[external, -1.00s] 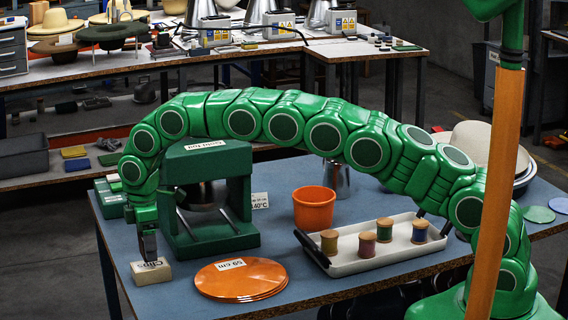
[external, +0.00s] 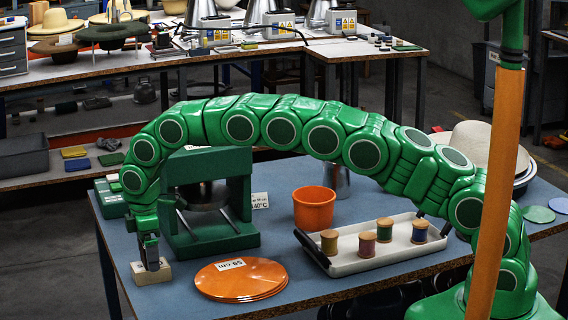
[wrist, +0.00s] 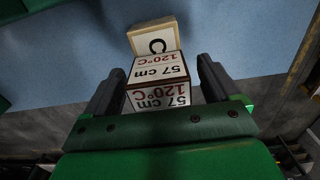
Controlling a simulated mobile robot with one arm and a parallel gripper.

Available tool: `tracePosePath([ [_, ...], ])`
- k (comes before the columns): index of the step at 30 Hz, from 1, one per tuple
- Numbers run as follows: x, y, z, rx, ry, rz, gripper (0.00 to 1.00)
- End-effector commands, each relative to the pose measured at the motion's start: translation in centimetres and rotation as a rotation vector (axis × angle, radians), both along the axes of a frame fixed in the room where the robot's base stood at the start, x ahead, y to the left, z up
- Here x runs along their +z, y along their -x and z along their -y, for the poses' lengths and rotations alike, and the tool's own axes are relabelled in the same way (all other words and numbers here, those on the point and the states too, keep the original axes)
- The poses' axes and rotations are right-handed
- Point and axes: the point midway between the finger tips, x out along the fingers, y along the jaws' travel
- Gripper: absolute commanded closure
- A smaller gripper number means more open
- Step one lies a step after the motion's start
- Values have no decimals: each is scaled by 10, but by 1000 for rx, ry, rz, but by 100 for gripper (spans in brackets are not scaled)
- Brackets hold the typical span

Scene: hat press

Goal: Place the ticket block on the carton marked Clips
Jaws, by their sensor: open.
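The ticket block (wrist: 158,78) is a white block printed 57 cm and 120°C. In the wrist view it stands between my two fingers, with narrow gaps beside it; in the external view the fingers hide it. A small tan carton (external: 143,275) lies at the table's near left corner. It also shows just beyond the block in the wrist view (wrist: 150,27), with a label of which only a C is readable. My gripper (external: 151,266) is open and points down over the carton. The block appears to be on the carton, but their contact is hidden.
A green press (external: 215,240) stands just behind my gripper. Stacked orange discs (external: 240,281) lie to its right. An orange pot (external: 314,209) and a white tray (external: 375,259) with several thread spools are farther right. The table edge is close to the carton.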

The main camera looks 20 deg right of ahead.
Motion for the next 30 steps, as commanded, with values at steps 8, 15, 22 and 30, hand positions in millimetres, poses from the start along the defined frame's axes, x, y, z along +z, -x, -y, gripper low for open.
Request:
tracePosePath([
  [8,18,-1,0,-1,-1,1,11],
  [15,60,-1,0,-1,0,1,11],
  [22,100,-1,0,-1,-1,1,11],
  [30,120,0,0,1,0,0,11],
])
